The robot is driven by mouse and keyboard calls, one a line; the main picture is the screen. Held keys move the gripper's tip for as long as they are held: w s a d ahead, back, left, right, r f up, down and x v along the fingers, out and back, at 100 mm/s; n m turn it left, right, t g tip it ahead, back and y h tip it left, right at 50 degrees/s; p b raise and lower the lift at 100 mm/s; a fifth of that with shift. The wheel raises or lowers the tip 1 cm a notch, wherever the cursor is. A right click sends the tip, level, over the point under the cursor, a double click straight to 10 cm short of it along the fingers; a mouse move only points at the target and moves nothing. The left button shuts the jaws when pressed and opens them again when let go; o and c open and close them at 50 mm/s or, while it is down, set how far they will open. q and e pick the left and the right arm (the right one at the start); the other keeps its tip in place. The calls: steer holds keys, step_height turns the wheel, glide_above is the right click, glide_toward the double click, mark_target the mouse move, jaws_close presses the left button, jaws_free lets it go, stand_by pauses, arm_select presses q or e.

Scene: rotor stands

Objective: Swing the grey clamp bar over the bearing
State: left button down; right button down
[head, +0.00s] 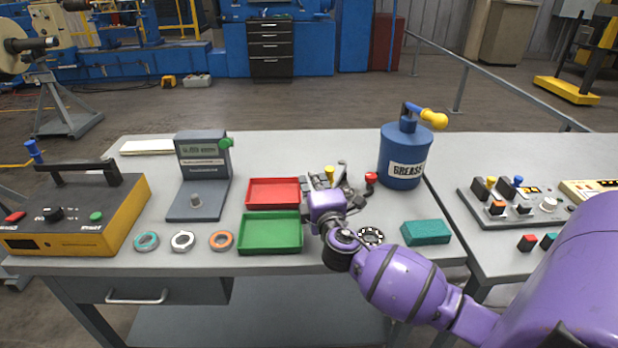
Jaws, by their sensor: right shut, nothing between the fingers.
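My right arm reaches in from the right. Its right gripper (323,190) is shut and empty over the grey fixture (355,197) in the middle of the table. My purple wrist covers much of the fixture. A yellow knob (329,172) and a red knob (371,178) stand up at the fixture, with grey metal parts between them. I cannot tell which grey part is the clamp bar, or whether the gripper touches it. A dark ring with light spots, like a ball bearing (370,236), lies in front of the fixture, partly beside my wrist. My left gripper is not in view.
Red (274,193) and green (270,232) trays sit left of the fixture. A blue grease can (403,157) stands behind right, a teal block (426,232) in front right. Loose rings (182,241), a grey display stand (203,170) and a yellow-black box (78,220) are farther left.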

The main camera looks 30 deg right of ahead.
steer(key=s+d+y, duration=0.1)
steer(key=s+d+n+y, duration=0.1)
steer(key=s, duration=0.1)
steer(key=s+d+t, duration=0.1)
steer(key=s, duration=0.1)
steer(key=shift+s+d+r+n+y, duration=0.1)
steer(key=shift+d+n+y, duration=0.25)
steer(key=shift+n+y, duration=0.05)
steer(key=shift+s+d, duration=0.2)
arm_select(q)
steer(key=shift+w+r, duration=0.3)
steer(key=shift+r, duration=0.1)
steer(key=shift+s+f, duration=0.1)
arm_select(e)
steer(key=shift+d, duration=0.15)
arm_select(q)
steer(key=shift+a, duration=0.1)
